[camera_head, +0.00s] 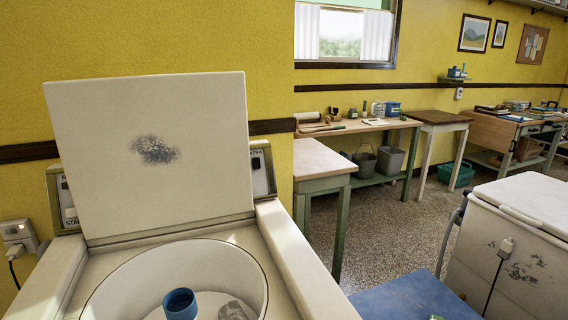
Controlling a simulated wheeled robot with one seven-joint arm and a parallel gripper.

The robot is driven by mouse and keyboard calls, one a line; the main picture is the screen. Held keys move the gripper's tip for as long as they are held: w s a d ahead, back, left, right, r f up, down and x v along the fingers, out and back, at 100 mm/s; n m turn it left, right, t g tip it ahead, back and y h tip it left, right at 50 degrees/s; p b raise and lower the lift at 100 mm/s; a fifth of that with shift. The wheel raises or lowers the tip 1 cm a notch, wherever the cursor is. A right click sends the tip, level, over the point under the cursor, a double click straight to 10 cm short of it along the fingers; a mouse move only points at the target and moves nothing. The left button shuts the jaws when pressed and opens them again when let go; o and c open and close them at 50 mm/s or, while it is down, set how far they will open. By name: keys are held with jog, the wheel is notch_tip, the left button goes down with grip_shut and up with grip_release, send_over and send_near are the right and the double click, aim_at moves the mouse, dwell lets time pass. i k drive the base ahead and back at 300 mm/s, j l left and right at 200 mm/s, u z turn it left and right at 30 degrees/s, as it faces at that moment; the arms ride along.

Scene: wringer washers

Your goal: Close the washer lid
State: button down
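The washer (290,265) stands close in front of me at the lower left. Its square off-white lid (195,110) is open and stands nearly upright at the back of the top, with a dark worn patch near its middle. Below it the round tub (185,262) is open. A blue cylindrical post or cup (180,304) shows inside the tub, cut by the lower picture edge. The lid partly hides the control panel (262,172) behind it. My gripper is not in view.
A small table (322,158) stands right behind the washer, with a workbench (375,124) and buckets (390,160) beyond. A white chest-like appliance (520,245) and a blue surface (415,298) are at right. Speckled floor (395,235) lies open between. A plugged outlet (18,237) is at left.

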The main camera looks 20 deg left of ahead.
aim_at(140, 153)
jog(key=k+j, duration=0.1)
jog(key=j, duration=0.6)
jog(key=k+j, duration=0.1)
jog(key=j, duration=0.55)
jog(key=k+j, duration=0.1)
jog(key=j, duration=1.25)
jog(key=k+j, duration=0.15)
jog(key=j, duration=0.55)
jog(key=k+j, duration=0.1)
jog(key=j, duration=0.6)
jog(key=k+j, duration=0.1)
jog(key=j, duration=0.55)
jog(key=k+j, duration=0.1)
jog(key=j, duration=0.6)
